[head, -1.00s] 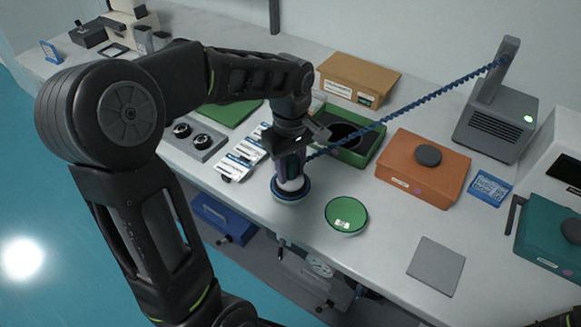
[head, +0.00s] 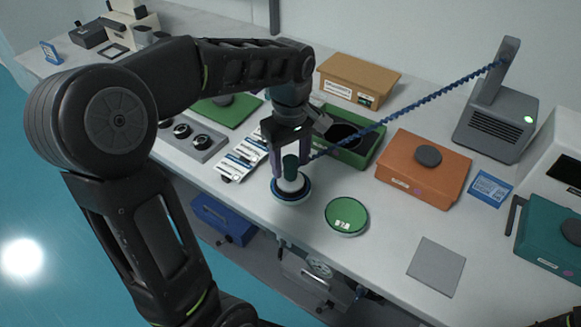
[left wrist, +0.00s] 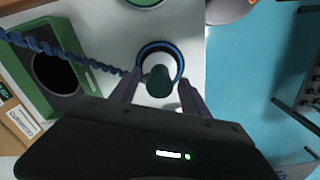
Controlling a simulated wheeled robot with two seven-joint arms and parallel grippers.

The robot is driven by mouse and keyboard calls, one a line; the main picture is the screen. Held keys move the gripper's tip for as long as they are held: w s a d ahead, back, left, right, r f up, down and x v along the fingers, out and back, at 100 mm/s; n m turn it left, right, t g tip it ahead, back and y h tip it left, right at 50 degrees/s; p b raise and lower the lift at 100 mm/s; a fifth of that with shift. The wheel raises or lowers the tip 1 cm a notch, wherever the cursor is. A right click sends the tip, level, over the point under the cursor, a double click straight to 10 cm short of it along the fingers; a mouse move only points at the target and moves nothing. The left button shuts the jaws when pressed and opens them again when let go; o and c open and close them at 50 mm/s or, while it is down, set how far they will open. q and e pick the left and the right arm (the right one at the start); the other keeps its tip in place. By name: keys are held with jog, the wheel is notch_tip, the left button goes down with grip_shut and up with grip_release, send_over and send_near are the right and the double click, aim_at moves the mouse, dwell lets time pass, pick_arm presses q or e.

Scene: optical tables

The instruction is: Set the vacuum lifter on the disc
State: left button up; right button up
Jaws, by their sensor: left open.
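The vacuum lifter (head: 291,166) has a dark green handle and a white foot, and a blue coiled hose (head: 400,113) runs to it. It stands upright on a round blue-rimmed disc (head: 276,195) near the table's front edge. In the left wrist view the lifter's handle (left wrist: 159,82) is in front of the white foot, inside the blue rim (left wrist: 180,62). My left gripper (head: 291,173) is open, its fingers on either side of the handle, pointing down. A second disc, green (head: 346,214), lies apart to the right.
A green open box (head: 366,157) stands behind the lifter, with an orange box (head: 423,170) to its right. The hose slopes up to a grey pump unit (head: 497,125). White packets (head: 236,166) lie to the left. A grey plate (head: 436,265) lies front right.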

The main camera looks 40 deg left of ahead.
pick_arm(q)
notch_tip(320, 180, up, 9)
jog(key=shift+r+p, duration=0.1)
jog(key=shift+p, duration=0.25)
jog(key=shift+s, duration=0.1)
dwell(1.6)
